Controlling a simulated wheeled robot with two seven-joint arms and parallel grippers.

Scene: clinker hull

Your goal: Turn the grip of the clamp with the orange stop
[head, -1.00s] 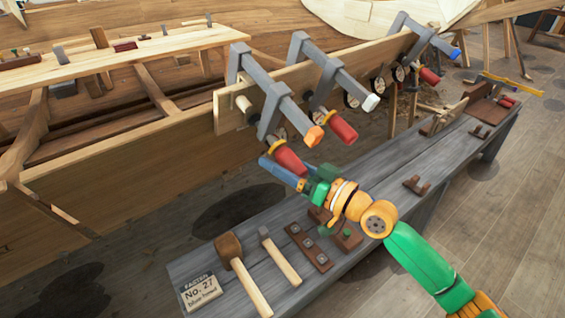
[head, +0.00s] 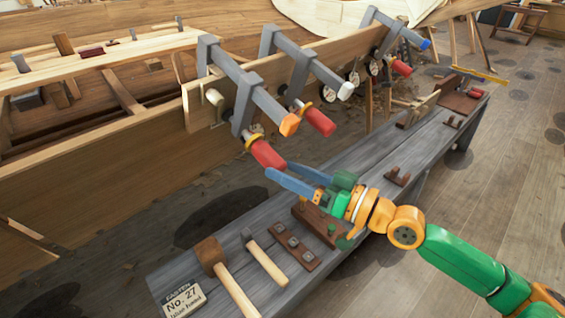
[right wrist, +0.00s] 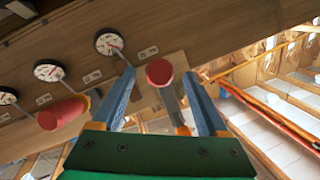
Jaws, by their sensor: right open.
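The clamp with the orange stop (head: 289,124) is the nearest of three grey clamps on the hull plank in the head view. Its red grip (head: 267,153) hangs at the lower end of its screw, below the bar. My right gripper (head: 279,169) is open, its blue fingers just below and right of the grip's end. In the right wrist view the round end of a red grip (right wrist: 159,72) shows between the two fingertips, with a gap to each side. I cannot tell how far the fingers reach along it. My left gripper is not in view.
Clamps with a white stop (head: 345,90) and a blue stop (head: 425,44) stand farther along the plank (head: 200,108). Dials (right wrist: 47,70) line the plank. A grey bench (head: 215,232) below bears a mallet (head: 211,254), a hammer (head: 262,255) and a No. 27 card (head: 183,299).

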